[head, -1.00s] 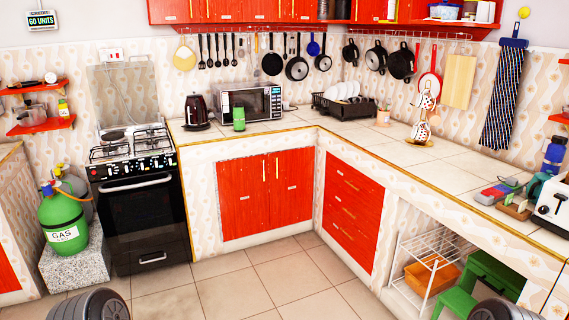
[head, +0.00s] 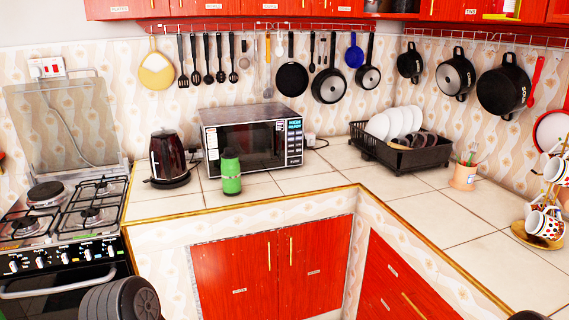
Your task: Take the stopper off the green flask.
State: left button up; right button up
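The green flask (head: 231,178) stands upright on the tiled counter, in front of the microwave's left part. A dark stopper (head: 230,154) sits on its top. Neither of my grippers shows in the head view. Only dark rounded parts of my own body show at the bottom left and at the bottom right edge.
A dark kettle (head: 168,158) stands left of the flask, and the microwave (head: 252,138) is behind it. A black dish rack (head: 400,150) with plates is to the right. The stove (head: 65,225) is at the left. Pans and utensils hang above. The counter (head: 300,187) right of the flask is clear.

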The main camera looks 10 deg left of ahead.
aim_at(230, 172)
jog(key=i, duration=0.95)
